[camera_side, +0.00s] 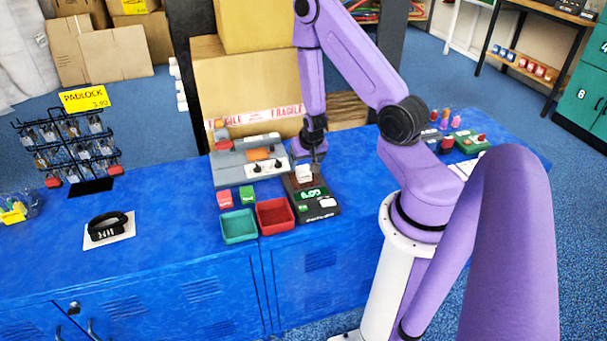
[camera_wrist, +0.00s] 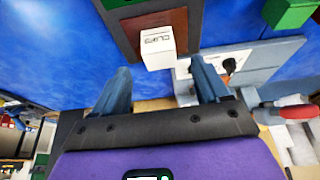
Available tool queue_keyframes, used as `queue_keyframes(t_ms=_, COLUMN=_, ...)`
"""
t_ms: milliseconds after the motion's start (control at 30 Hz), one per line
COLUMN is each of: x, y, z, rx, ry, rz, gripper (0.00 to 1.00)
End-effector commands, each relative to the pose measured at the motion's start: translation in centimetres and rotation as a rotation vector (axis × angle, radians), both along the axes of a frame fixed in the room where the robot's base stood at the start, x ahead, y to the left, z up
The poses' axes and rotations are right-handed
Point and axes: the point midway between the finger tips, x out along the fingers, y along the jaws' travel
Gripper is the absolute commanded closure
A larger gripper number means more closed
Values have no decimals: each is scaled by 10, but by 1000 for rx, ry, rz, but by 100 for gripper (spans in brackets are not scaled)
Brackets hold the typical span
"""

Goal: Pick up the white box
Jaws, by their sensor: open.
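The white box (camera_side: 304,173) is a small cube on the brown plate of a dark scale (camera_side: 322,214) with a green lit display. In the wrist view the white box (camera_wrist: 158,47) shows dark print on one face and sits on the brown plate (camera_wrist: 133,28). My gripper (camera_side: 316,160) is just above and beside the box, pointing down. In the wrist view my gripper (camera_wrist: 162,72) has its two fingers spread wide and nothing between them. The box lies just beyond the fingertips, roughly centred between them. No contact shows.
A padlock rack (camera_side: 70,155) stands left. Cartons (camera_side: 245,95) rise behind.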

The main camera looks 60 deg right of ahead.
Motion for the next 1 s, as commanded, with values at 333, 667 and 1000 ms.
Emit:
queue_keyframes(t_ms=333, x=11, y=-11, z=-39, rx=0, ry=1, rz=1, gripper=26)
queue_keyframes(t_ms=667, x=15, y=-14, z=-49, rx=0, ry=-1, rz=1, gripper=26)
queue_keyframes(t_ms=1000, x=14, y=-14, z=-48, rx=0, ry=-1, rz=1, gripper=87)
